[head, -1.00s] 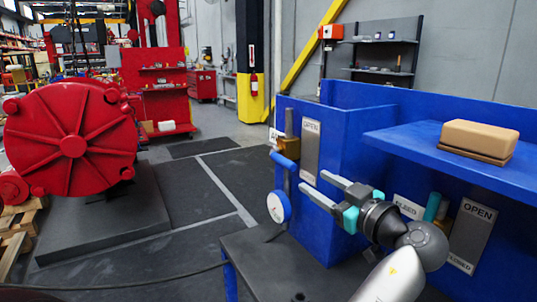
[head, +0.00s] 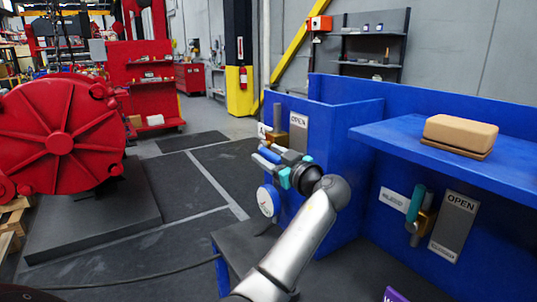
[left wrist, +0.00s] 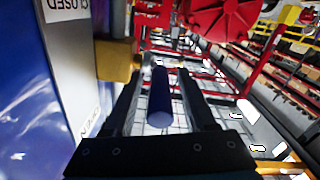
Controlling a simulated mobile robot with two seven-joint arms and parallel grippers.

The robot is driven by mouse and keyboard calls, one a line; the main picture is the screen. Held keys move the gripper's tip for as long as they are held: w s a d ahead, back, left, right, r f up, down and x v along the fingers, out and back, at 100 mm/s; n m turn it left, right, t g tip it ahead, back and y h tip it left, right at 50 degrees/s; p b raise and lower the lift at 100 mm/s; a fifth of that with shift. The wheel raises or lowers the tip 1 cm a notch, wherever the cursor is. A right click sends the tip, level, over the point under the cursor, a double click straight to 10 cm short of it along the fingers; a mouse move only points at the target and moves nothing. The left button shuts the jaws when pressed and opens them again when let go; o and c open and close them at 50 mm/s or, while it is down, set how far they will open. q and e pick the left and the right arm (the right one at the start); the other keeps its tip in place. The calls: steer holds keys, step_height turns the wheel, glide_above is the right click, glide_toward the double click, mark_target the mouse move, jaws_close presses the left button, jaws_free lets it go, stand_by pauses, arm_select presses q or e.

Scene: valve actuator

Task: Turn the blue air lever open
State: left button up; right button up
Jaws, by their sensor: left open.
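The blue air lever (head: 269,155) sticks out from a brass valve (head: 277,137) on the left side of the blue cabinet, near an OPEN plate (head: 298,133). My left gripper (head: 270,156) is open at the lever. In the left wrist view the lever's dark blue handle (left wrist: 160,97) lies between the two fingers of my gripper (left wrist: 158,90), with gaps on both sides. The brass valve body (left wrist: 117,61) shows left of the fingers. My right gripper is not in view.
A round white gauge (head: 267,201) hangs below the lever. A teal lever (head: 415,204) with another OPEN plate (head: 453,225) is on the right panel. A tan block (head: 460,134) lies on the blue shelf (head: 375,131). A red flanged machine (head: 60,140) stands at left.

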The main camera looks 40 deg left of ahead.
arm_select(q)
steer(key=shift+a, duration=0.15)
steer(key=shift+c, duration=0.2)
jaws_close()
stand_by(1.2)
